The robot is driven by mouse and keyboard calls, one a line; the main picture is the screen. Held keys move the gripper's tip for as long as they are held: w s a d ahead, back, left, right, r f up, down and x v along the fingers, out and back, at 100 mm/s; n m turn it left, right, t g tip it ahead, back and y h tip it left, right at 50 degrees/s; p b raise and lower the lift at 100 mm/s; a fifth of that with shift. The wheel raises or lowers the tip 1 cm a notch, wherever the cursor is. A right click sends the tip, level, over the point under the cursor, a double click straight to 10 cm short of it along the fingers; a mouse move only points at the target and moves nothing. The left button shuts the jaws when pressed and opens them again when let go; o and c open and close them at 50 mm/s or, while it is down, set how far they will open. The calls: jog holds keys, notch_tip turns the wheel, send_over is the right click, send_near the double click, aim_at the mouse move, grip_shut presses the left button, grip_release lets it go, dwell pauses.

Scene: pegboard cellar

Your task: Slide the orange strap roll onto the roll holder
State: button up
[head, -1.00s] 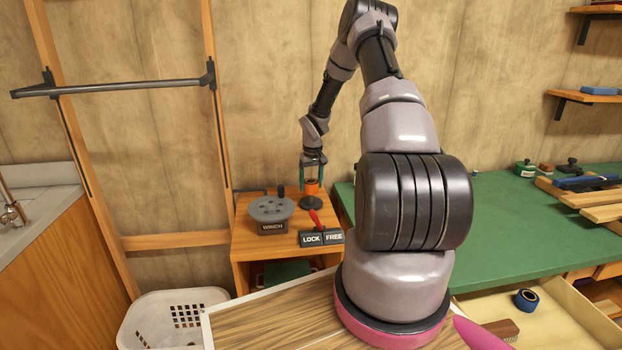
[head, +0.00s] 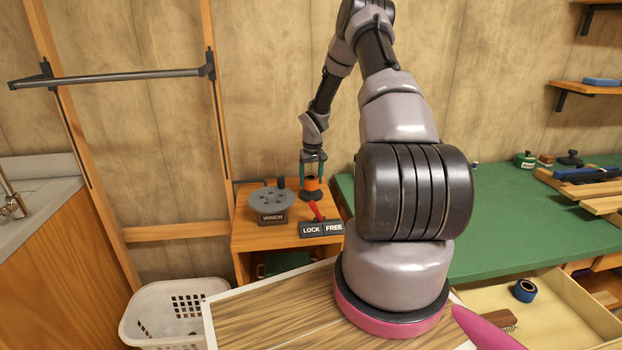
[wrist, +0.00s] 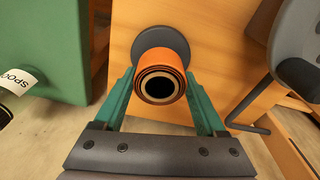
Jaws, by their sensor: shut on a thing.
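The orange strap roll (head: 314,184) is upright on or just above a dark round base (head: 311,197) on the small wooden cabinet. My gripper (head: 312,180) reaches down from above, with its teal fingers on both sides of the roll, shut on it. In the wrist view the roll (wrist: 147,90) shows end-on with a pale core and dark centre, between the fingertips (wrist: 160,78). The dark disc (wrist: 160,40) shows beyond it. I cannot tell whether a post fills the core. A dark bar (head: 120,78) on brackets spans the wooden uprights at left, empty; it may be the roll holder.
A grey winch (head: 271,204) and a LOCK/FREE plate (head: 321,229) with a red lever (head: 317,211) stand close by on the cabinet. A white basket (head: 172,308) is below left. A green bench (head: 500,220) and open drawer (head: 560,305) lie at right.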

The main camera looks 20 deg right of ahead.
jog(key=shift+f, duration=0.9)
jog(key=o, duration=1.3)
jog(key=shift+r, duration=0.1)
